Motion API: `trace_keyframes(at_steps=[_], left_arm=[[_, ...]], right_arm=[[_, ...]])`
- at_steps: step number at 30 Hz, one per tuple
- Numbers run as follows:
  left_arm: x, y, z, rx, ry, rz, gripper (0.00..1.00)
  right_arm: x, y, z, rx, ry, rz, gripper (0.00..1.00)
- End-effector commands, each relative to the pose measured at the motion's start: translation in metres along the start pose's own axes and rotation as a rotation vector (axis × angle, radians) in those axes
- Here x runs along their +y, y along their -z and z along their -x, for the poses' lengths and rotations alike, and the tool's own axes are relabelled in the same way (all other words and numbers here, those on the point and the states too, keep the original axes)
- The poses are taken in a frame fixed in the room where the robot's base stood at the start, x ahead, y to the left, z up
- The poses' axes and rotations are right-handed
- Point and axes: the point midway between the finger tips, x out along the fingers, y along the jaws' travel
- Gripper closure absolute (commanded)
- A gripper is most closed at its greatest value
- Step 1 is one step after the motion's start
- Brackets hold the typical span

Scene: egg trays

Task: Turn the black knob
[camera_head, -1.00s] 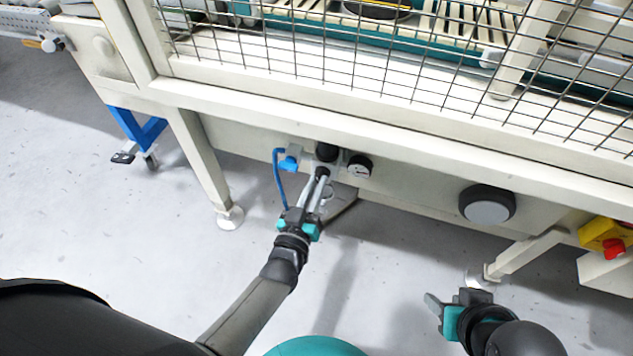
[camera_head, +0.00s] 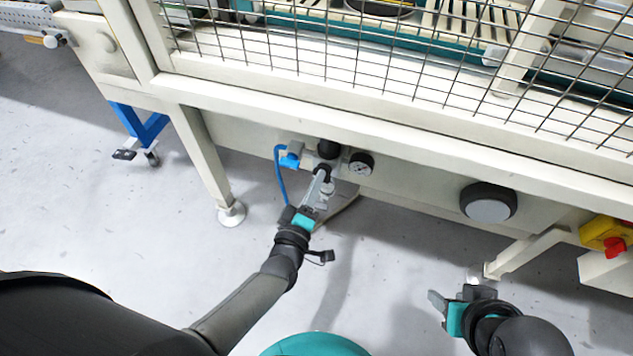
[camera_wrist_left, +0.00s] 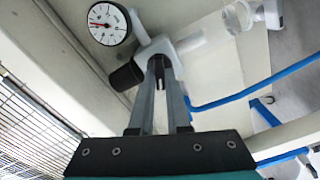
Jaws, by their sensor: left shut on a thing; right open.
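A valve unit (camera_head: 334,162) is fixed to the machine's cream front panel below the mesh guard. A small dark part, apparently the black knob (camera_head: 322,173), sits on its front. My left gripper (camera_head: 321,178) reaches up to it from below and is shut on it. The left wrist view shows the two grey fingers (camera_wrist_left: 160,72) close together at the unit, largely hiding what they hold. A black cylinder (camera_head: 328,148) stands at the top of the unit; it also shows in the wrist view (camera_wrist_left: 126,76). My right gripper (camera_head: 440,303) is open and empty at the lower right.
A round gauge (camera_head: 360,163) sits right of the unit, and a blue hose (camera_head: 279,175) hangs on its left. Farther right are a big black round fitting (camera_head: 488,203) and a red switch on a yellow box (camera_head: 605,238). Machine legs (camera_head: 205,165) stand on open grey floor.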

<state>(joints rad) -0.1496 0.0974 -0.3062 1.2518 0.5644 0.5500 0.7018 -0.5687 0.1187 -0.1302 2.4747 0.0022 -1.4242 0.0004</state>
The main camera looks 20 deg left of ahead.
Motion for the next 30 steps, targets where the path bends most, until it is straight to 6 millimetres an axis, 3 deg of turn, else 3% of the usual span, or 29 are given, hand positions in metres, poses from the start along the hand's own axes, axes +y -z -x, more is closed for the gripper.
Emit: trace_keyframes(at_steps=[10,26,27,30], left_arm=[[-0.0012,-0.0007,0.0005,-0.002,0.002,0.132,1.00],[-0.0011,-0.0008,0.0005,-0.002,0.002,0.152,1.00],[-0.0011,-0.0008,0.0005,-0.002,0.002,0.152,0.81],[-0.0010,-0.0007,0.0005,-0.002,0.002,0.152,0.69]], right_arm=[[-0.0086,-0.0027,-0.0084,0.021,0.021,0.009,0.55],[-0.0075,-0.0006,-0.0079,0.030,0.019,0.012,0.55],[-0.0073,-0.0003,-0.0077,0.031,0.018,0.012,0.55],[-0.0067,0.0001,-0.0074,0.032,0.017,0.011,0.55]])
